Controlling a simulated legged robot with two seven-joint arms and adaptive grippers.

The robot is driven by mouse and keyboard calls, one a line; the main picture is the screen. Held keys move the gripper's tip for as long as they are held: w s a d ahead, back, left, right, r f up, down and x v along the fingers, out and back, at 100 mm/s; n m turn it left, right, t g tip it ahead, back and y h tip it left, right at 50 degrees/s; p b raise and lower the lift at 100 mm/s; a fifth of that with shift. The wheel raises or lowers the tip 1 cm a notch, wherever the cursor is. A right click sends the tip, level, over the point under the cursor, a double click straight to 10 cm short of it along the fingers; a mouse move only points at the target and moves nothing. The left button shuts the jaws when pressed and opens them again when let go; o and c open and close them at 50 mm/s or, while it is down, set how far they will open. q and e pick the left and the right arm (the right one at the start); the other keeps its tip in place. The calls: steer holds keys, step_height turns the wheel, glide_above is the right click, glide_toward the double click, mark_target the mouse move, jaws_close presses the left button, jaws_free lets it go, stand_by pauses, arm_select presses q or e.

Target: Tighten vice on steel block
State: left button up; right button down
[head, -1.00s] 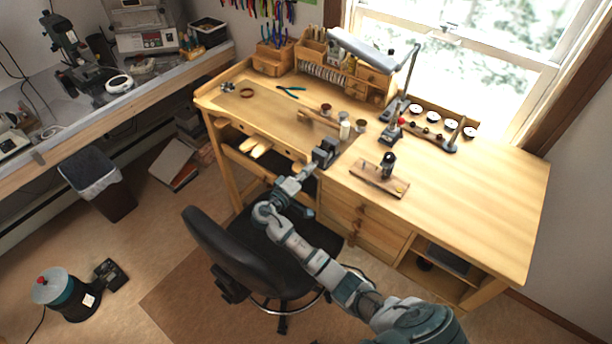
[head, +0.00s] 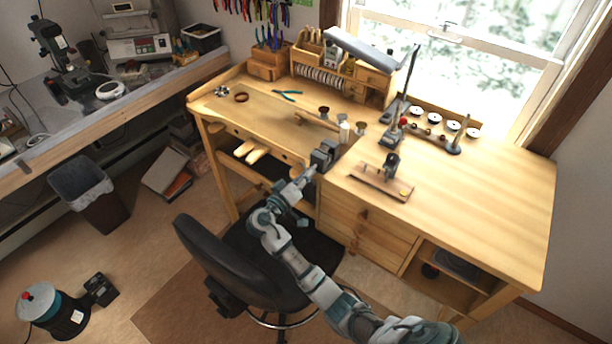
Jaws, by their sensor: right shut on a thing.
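The dark grey vice (head: 325,155) sits at the front edge of the wooden workbench, left of the drawers. My right gripper (head: 307,173) is at the near side of the vice, shut on what seems to be its handle, which the fingers mostly hide. A steel block cannot be made out between the vice jaws at this size. My left gripper is not in view.
The workbench (head: 480,215) has clear room on its right. A wooden board with a dark tool (head: 380,183) lies right of the vice. Small pots and a wooden bar (head: 316,121) lie behind it. A black chair (head: 240,260) stands in front, close to my right arm.

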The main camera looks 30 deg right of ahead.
steer(key=shift+f, duration=0.4)
steer(key=c, duration=1.2)
jaws_free()
steer(key=shift+r, duration=0.15)
step_height(320, 180, up, 10)
steer(key=shift+w+f, duration=0.1)
